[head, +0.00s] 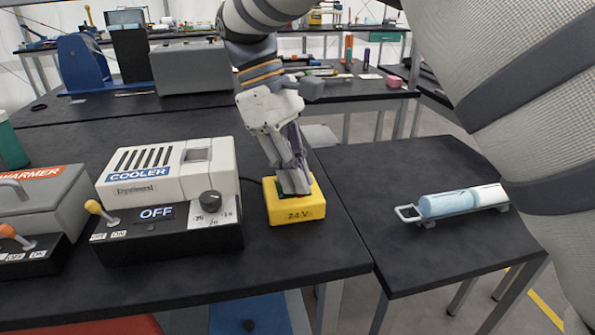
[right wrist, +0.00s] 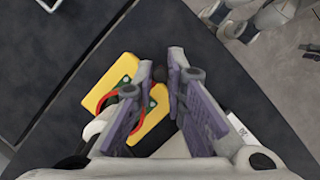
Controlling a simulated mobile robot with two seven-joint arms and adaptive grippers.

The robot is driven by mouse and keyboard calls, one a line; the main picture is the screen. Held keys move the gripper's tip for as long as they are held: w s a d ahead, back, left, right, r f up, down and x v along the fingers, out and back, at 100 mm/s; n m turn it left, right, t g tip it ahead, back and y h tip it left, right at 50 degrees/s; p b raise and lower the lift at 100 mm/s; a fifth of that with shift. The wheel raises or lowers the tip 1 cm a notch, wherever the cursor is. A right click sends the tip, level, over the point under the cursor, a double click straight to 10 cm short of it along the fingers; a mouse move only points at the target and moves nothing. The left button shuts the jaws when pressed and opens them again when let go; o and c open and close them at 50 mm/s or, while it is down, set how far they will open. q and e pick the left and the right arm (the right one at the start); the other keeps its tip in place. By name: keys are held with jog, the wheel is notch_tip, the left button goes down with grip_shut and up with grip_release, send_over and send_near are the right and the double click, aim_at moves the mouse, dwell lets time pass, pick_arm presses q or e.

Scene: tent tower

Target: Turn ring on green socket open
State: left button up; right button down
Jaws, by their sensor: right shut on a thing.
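The yellow box (head: 297,212) marked 24 V stands near the right edge of the dark bench. It also shows in the right wrist view (right wrist: 97,97), with green and red parts on its top. A little of the green socket (head: 281,192) shows beneath my right gripper (head: 294,190), which points down onto the box top. In the right wrist view its fingers (right wrist: 164,75) stand over the box, shut on the ring of the green socket; the ring is mostly hidden by the fingers. My left gripper is not in view.
A cooler (head: 170,175) reading OFF stands left of the box, with a warmer (head: 45,200) farther left. The bench front beside the box is clear.

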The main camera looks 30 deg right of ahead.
jog(key=c, duration=1.6)
grip_release()
jog(key=shift+c, duration=0.2)
jog(key=v, duration=0.7)
jog(key=shift+r, duration=0.25)
jog(key=shift+a, duration=0.15)
